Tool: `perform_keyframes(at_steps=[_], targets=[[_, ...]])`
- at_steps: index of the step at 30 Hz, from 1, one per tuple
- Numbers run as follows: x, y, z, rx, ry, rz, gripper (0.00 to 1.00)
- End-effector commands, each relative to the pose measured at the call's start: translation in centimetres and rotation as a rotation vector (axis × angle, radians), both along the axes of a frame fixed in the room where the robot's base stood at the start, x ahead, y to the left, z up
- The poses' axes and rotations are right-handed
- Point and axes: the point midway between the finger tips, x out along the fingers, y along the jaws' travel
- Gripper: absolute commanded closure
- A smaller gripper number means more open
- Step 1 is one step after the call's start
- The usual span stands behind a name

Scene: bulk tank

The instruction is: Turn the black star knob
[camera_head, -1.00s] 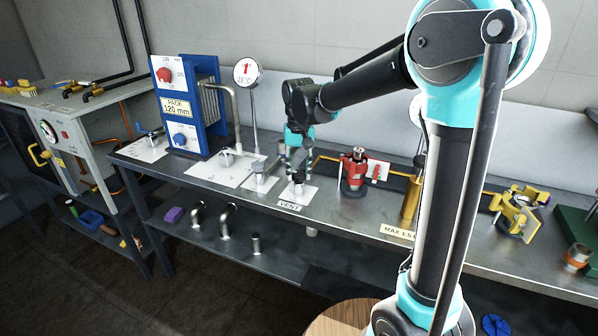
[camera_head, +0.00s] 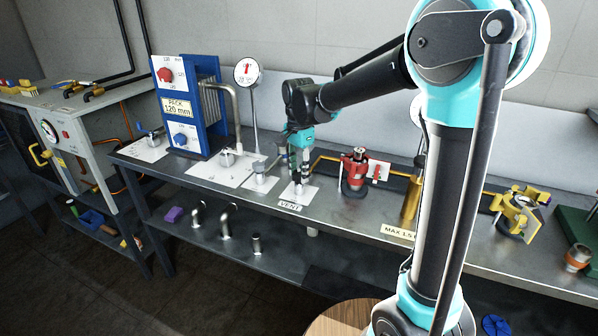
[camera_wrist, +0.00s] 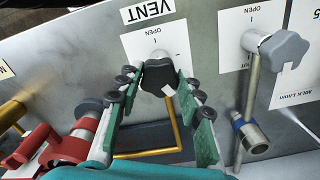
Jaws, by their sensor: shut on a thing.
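The black star knob (camera_wrist: 158,76) sits on a silver fitting on the white plate (camera_wrist: 135,43) marked VENT and OPEN. In the wrist view my gripper (camera_wrist: 160,79) has one green-padded finger on each side of the knob, closed on it. In the head view my gripper (camera_head: 299,168) points down at the VENT plate (camera_head: 297,196) on the bench; the fingers largely hide the knob there. The angle of the knob against its OPEN mark cannot be read clearly.
A second, grey star knob (camera_wrist: 284,48) stands close by on its own plate, with a blue-banded pipe (camera_wrist: 248,130) beside it. A red valve (camera_head: 354,170) stands to the right. The blue plate pack (camera_head: 186,105) and a dial gauge (camera_head: 247,72) stand to the left.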

Motion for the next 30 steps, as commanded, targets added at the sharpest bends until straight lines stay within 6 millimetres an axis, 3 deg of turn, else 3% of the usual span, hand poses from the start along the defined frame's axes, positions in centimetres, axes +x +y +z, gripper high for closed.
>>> perform_keyframes(at_steps=[15, 30], targets=[[0.13, 0.05, 0.04, 0.0, -0.001, -0.396, 0.92], [0.15, 0.06, 0.04, 0.001, -0.001, -0.509, 0.92]])
